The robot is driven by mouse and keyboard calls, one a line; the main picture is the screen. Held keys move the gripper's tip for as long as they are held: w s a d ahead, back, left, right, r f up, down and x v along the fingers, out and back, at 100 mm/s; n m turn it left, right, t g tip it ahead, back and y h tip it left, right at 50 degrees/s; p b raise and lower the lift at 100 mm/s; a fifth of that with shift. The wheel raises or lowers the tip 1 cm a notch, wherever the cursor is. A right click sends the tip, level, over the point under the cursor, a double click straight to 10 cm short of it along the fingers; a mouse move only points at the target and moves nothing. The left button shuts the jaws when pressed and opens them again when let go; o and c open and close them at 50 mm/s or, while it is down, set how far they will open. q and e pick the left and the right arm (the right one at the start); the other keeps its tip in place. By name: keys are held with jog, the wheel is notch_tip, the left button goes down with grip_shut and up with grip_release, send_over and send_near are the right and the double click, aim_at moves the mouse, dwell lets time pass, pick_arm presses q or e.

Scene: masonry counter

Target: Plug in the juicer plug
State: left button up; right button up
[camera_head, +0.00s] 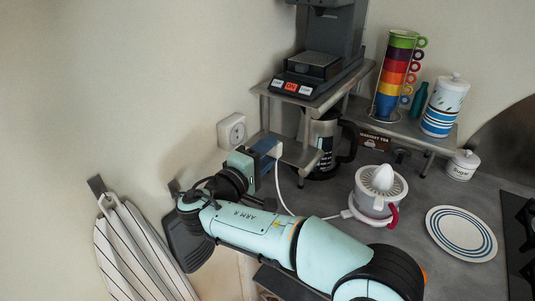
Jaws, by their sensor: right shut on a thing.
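The white juicer (380,190) with a red handle stands on the counter. Its white cord (279,186) runs from the base up to my right gripper. My right gripper (268,149) is shut on the white juicer plug (278,151), which is mostly hidden by the fingers. The plug is held in the air, to the right of the wall socket (232,131) and apart from it in the picture. The white socket is on the wall and its face is in view. My left gripper is not in view.
A metal shelf (328,92) close to the gripper carries a dark coffee machine (333,40). A steel jug (322,145) stands beneath it. Stacked cups (398,70), canisters, a striped plate (460,233) and a hob are to the right. A striped towel (140,255) hangs at left.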

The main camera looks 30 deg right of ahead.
aim_at(236, 141)
pick_arm(q)
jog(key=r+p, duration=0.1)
jog(key=p, duration=0.1)
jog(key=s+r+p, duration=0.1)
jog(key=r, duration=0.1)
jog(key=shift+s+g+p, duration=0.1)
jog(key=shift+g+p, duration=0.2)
jog(key=shift+p, duration=0.05)
pick_arm(e)
jog(key=w, duration=0.1)
jog(key=w+a, duration=0.1)
jog(key=w, duration=0.1)
jog(key=w+a, duration=0.1)
jog(key=w, duration=0.1)
jog(key=shift+w, duration=0.2)
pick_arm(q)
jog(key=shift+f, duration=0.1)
pick_arm(e)
jog(key=shift+a, duration=0.1)
dwell(0.6)
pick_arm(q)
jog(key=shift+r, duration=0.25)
pick_arm(e)
jog(key=shift+w, duration=0.2)
pick_arm(q)
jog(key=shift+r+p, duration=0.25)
jog(key=shift+p, duration=0.15)
pick_arm(e)
jog(key=shift+w+a, duration=0.15)
jog(key=shift+w, duration=0.15)
